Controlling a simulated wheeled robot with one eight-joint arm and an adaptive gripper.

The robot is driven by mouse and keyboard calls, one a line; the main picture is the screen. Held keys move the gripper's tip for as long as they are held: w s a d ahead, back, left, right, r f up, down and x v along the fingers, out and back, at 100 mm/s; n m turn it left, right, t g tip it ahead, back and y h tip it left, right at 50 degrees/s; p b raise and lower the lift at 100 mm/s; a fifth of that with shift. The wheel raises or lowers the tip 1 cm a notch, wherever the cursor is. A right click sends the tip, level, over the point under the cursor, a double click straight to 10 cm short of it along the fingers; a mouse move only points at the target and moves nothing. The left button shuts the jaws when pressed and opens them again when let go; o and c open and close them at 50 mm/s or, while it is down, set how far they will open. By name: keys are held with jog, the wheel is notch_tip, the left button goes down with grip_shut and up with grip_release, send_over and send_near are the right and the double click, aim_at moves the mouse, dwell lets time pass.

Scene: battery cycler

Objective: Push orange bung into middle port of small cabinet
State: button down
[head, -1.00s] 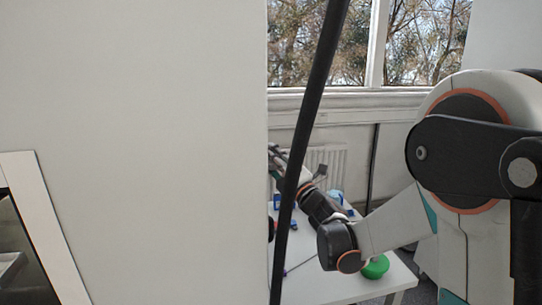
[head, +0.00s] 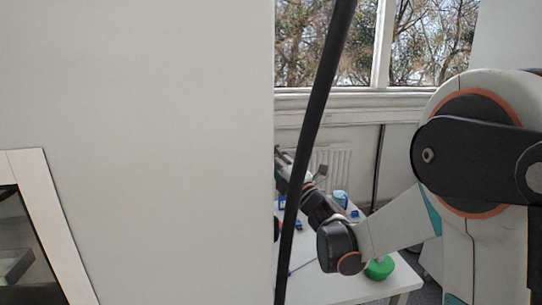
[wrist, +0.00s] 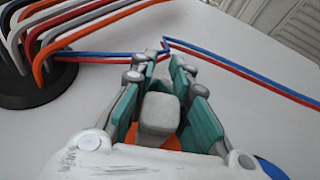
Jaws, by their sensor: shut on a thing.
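My gripper (wrist: 163,58) shows in the wrist view with two teal-lined fingers that come close together at the tips. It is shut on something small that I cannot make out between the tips. A grey block and bits of orange show lower between the fingers; I cannot tell whether the orange is a bung or part of the gripper. A red and blue cable pair (wrist: 245,70) bends right at the fingertips; I cannot tell whether it is gripped.
A black round stand (wrist: 35,88) with several red, grey, white and black cables is at the left in the wrist view. A white table (head: 345,285) carries a green round object (head: 380,268) and small blue items. A dark slanted pole (head: 318,115) crosses the head view.

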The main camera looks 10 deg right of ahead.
jog(key=shift+a, duration=0.6)
dwell(0.3)
grip_release()
dwell(0.6)
jog(key=shift+b+v, duration=1.65)
jog(key=shift+v, duration=3.85)
